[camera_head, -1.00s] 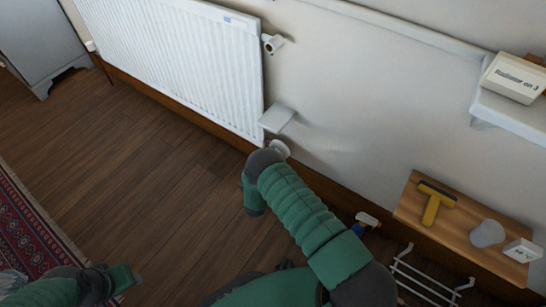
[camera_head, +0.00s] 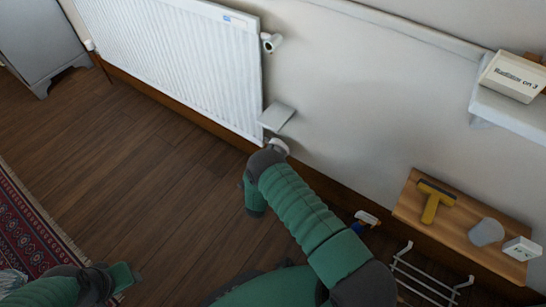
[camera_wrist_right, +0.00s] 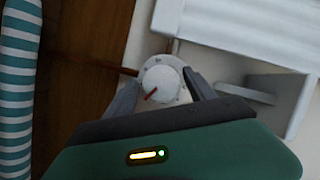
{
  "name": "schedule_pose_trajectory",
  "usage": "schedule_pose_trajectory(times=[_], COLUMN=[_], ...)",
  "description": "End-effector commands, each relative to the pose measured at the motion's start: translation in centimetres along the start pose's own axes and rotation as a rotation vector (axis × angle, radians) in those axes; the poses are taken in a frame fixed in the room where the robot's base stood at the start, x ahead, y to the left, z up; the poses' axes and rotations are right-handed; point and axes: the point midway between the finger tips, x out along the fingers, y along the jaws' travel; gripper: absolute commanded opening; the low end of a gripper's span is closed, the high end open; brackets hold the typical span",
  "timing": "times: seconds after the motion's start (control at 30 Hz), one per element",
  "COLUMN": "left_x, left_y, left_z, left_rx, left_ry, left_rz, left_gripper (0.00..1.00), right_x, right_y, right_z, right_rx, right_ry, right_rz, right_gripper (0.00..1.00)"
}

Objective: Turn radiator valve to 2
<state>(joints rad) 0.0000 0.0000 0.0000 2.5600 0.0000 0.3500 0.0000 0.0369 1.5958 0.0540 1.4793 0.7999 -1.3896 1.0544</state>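The white round radiator valve knob (camera_wrist_right: 162,84) has a red-brown pointer on its face, aimed toward the lower left in the right wrist view. Its dial marks are too small to read. It also shows in the head view (camera_head: 279,147), at the radiator's lower right corner. My right gripper (camera_wrist_right: 163,77) has its dark fingers on either side of the knob, tips close to its edges; whether they press on it is unclear. My left gripper (camera_head: 125,278) is low at the left, away from the radiator, its fingers unclear. The white radiator (camera_head: 185,65) hangs on the wall.
A small grey shelf plate (camera_head: 276,116) juts out just above the valve. A second white valve fitting (camera_head: 271,42) sits higher. A white box reading "Radiator on 3" (camera_head: 513,77) stands on a ledge. A wooden shelf (camera_head: 405,207) holds a yellow scraper, a cup and a small box.

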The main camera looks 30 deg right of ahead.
Motion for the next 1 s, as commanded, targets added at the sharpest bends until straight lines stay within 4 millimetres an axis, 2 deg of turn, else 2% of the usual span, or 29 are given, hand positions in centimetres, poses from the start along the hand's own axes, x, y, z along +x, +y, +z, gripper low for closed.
schedule_pose_trajectory(times=[0.2, 0.33, 0.47, 0.6, 0.8, 1.0], left_x=[-0.1, -1.1, -2.9, -4.8, -6.6, -7.1], left_y=[0.0, 0.0, 0.0, 0.0, 0.0, 0.0], left_z=[0.0, -0.2, -0.7, -1.1, -1.6, -1.7], left_rx=[0.000, 0.000, 0.000, 0.000, 0.000, 0.000], left_ry=[0.000, 0.000, 0.000, 0.000, 0.000, 0.000], left_rz=[0.000, 0.000, 0.000, 0.000, 0.000, 0.000], left_gripper=[0.39, 0.39, 0.39, 0.39, 0.39, 0.39], right_x=[-0.1, -1.5, -4.8, -9.0, -14.3, -16.7], right_y=[-0.2, -0.4, -0.7, -0.6, -0.3, 0.0], right_z=[0.0, -0.1, -0.2, -0.2, -0.1, 0.0], right_rx=[0.001, 0.000, -0.002, -0.003, -0.003, 0.000], right_ry=[-0.001, -0.003, -0.004, -0.005, -0.003, -0.001], right_rz=[-0.002, -0.001, 0.000, 0.001, 0.000, 0.000], right_gripper=[0.64, 0.64, 0.64, 0.64, 0.64, 0.64])
